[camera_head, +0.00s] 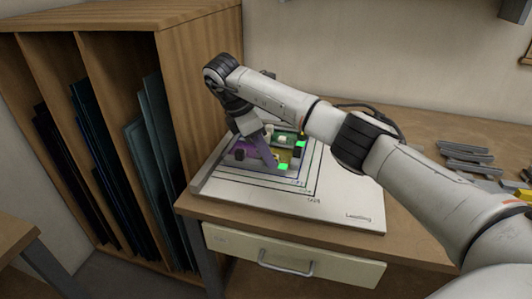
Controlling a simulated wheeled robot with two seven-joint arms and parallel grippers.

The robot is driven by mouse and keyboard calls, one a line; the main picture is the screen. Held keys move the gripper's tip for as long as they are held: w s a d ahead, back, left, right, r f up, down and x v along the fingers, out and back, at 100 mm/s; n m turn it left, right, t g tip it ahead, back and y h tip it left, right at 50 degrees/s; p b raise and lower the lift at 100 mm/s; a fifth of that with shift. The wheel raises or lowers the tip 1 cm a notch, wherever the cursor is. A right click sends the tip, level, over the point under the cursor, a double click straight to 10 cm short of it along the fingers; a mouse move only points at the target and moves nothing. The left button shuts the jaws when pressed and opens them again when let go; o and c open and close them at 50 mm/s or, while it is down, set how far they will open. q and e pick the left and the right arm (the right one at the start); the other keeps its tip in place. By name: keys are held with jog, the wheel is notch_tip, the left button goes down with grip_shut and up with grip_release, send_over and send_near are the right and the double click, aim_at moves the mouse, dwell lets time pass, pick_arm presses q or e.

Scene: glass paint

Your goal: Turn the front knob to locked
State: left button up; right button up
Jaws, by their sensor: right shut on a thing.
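A small coloured panel (241,147) with purple, green and yellow areas lies on the white board (345,205). Bright green patches (300,144) show at its right side and near its front (283,166). My right gripper (266,160) reaches down over the panel's front part, with its fingers low at the front edge. It is shut on a small part there, which looks like the front knob; the fingers hide most of it, and I cannot read which way it is turned. My left gripper is not in view.
The board, with printed nested outlines, lies on a wooden bench with a drawer (295,255). A wooden rack (205,60) holding dark sheets stands close on the left. Grey bars (465,155) lie at the right. The board's front right is clear.

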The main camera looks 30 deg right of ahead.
jog(key=shift+r, duration=0.1)
jog(key=o, duration=1)
jog(key=shift+o, duration=0.2)
jog(key=p+v, duration=0.1)
jog(key=v, duration=0.9)
jog(key=shift+p, duration=0.3)
jog(key=shift+w, duration=0.1)
